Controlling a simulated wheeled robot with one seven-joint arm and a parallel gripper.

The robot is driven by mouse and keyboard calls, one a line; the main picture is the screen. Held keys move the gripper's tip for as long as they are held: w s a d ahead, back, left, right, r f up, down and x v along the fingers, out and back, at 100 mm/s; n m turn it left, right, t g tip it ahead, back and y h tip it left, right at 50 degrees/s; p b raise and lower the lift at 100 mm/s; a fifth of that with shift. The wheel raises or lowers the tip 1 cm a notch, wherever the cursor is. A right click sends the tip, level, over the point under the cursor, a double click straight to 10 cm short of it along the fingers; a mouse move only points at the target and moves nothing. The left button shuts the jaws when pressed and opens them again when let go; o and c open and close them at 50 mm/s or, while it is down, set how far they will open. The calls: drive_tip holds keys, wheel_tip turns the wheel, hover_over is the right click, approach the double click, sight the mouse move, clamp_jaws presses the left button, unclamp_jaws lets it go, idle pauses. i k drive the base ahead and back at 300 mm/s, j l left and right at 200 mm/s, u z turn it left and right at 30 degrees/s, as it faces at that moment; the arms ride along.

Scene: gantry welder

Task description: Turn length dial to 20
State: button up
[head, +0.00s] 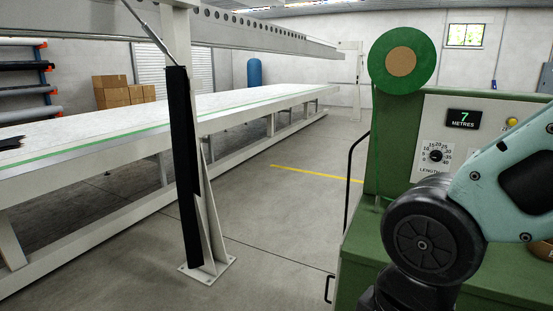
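The length dial (436,155) is a small black knob on a white scale plate, on the pale front panel of a green machine (386,150) at the right. Its scale numbers run around the knob up to about 40. The knob's exact setting is too small to read. A black display (467,118) above it reads 7 METRES in green. My arm crosses the lower right, just below and right of the dial, and hides part of the panel. My gripper is not in view.
A long white table (150,120) with a green stripe runs along the left, under a gantry beam (240,30). A white post (205,220) with a black strip stands before it. A green roll (404,60) tops the machine. The floor between is clear.

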sight(437, 156)
drive_tip(key=z, duration=1)
